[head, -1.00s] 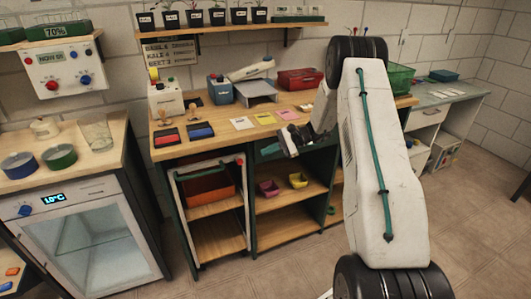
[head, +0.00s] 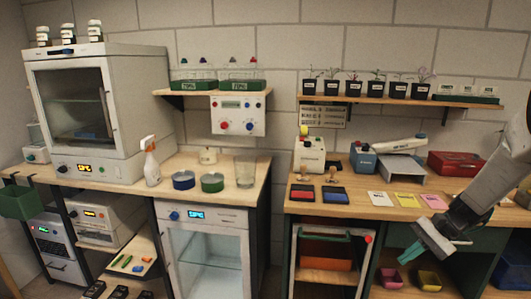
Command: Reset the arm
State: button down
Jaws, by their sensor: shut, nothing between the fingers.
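My gripper (head: 408,256) is in the head view at the lower right, on the end of my grey-white arm that comes in from the right edge. Its fingertips point down and left, in front of the wooden workbench (head: 345,207) and above the pink and yellow trays on the lower shelf. It is shut and holds nothing. The rest of my arm runs out of the picture.
The bench bears a red stamp pad (head: 302,193), a blue stamp pad (head: 333,195), coloured cards and a red box (head: 455,163). A spray bottle (head: 151,162) stands on the left counter. Potted seedlings line the wall shelf (head: 395,100).

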jog(key=s+a+r+n+h, duration=0.3)
jog(key=s+r, duration=0.3)
jog(key=s, duration=0.3)
jog(key=s+a+r+n+t+h, duration=0.1)
jog(key=s+a+r+n+h, duration=0.2)
jog(key=s, duration=0.7)
jog(key=s+a+r+n+t+h, duration=0.1)
jog(key=s+a+r+n+h, duration=0.2)
jog(key=s+a+r, duration=0.3)
jog(key=s+r+n, duration=0.1)
jog(key=s+r, duration=0.2)
jog(key=r, duration=0.1)
jog(key=shift+s+a+n+h, duration=0.15)
jog(key=shift+s+n+h, duration=0.15)
jog(key=shift+s, duration=0.1)
jog(key=c, duration=2.1)
grip_release()
jog(key=shift+c, duration=0.2)
